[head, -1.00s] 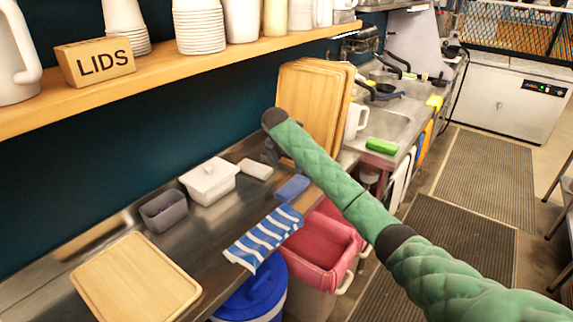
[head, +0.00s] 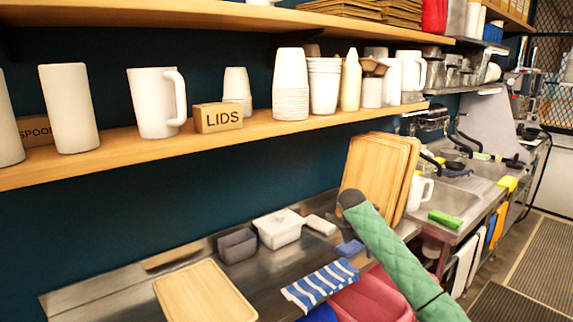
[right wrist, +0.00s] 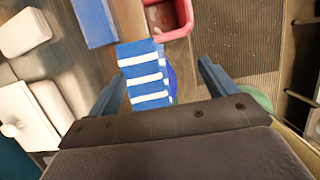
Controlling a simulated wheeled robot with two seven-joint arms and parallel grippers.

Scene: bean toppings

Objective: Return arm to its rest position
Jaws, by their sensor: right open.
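My right arm, in a green quilted sleeve, reaches in from the lower right of the head view and ends in a dark wrist over the steel counter (head: 140,283). My right gripper (right wrist: 162,69) shows clearly in the right wrist view, its two blue-grey fingers spread apart with nothing between them. Below it are a blue-and-white striped cloth (right wrist: 145,80), also in the head view (head: 320,284), and the floor. In the head view the fingers are mostly hidden by the wrist. My left arm and gripper are in neither view.
Wooden boards (head: 375,175) lean upright just behind my right wrist. A white lidded dish (head: 280,232), a grey container (head: 237,246) and a blue sponge (head: 349,248) stand on the counter near it. A wooden shelf (head: 120,150) with cups runs above. A red bin (head: 372,300) is below.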

